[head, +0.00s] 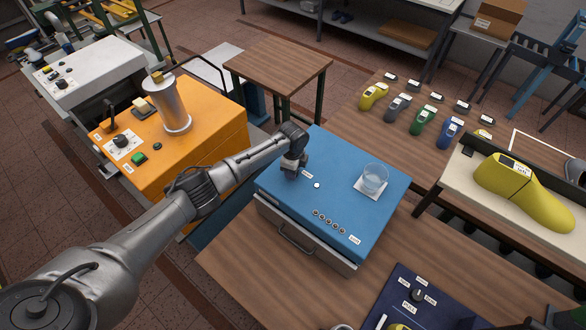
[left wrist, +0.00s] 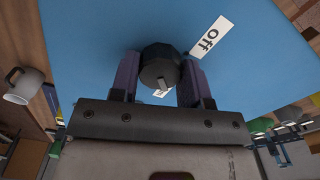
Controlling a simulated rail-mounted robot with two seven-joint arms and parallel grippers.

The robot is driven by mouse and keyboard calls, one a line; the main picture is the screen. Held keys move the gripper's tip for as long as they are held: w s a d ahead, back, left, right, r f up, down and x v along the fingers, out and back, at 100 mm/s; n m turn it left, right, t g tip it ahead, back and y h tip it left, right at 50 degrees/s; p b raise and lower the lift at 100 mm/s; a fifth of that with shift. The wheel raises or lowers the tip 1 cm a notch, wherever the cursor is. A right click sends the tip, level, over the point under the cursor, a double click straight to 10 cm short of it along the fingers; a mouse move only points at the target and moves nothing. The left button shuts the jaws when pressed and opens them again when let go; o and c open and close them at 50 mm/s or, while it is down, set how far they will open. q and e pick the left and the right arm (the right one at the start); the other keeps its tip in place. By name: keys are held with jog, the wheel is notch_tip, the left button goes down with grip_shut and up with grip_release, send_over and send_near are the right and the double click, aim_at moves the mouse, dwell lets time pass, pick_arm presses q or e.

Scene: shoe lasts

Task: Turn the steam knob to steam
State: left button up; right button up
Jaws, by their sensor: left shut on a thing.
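A round black knob (left wrist: 158,62) stands on the blue top of a drawer unit (head: 340,205). My left gripper (head: 291,174) reaches down to the unit's left back part. In the left wrist view its two fingers (left wrist: 160,78) are shut on the knob, one on each side. A white label reading "off" (left wrist: 210,37) lies beside the right finger. A small pale pointer (left wrist: 163,85) shows at the knob's lower edge. Another white label is mostly hidden under the knob, and I cannot read it. In the head view the gripper hides the knob. My right gripper is out of view.
A glass (head: 374,179) stands on the unit's right side, and a row of small buttons (head: 328,222) runs along its front. An orange machine (head: 185,155) is at left. Coloured shoe lasts (head: 423,121) stand behind; a large yellow last (head: 520,190) is at right.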

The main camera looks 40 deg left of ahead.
pick_arm(q)
jog(key=shift+r, duration=0.1)
jog(key=o, duration=0.9)
notch_tip(320, 180, up, 14)
jog(key=shift+f+b, duration=0.15)
jog(key=shift+b, duration=0.55)
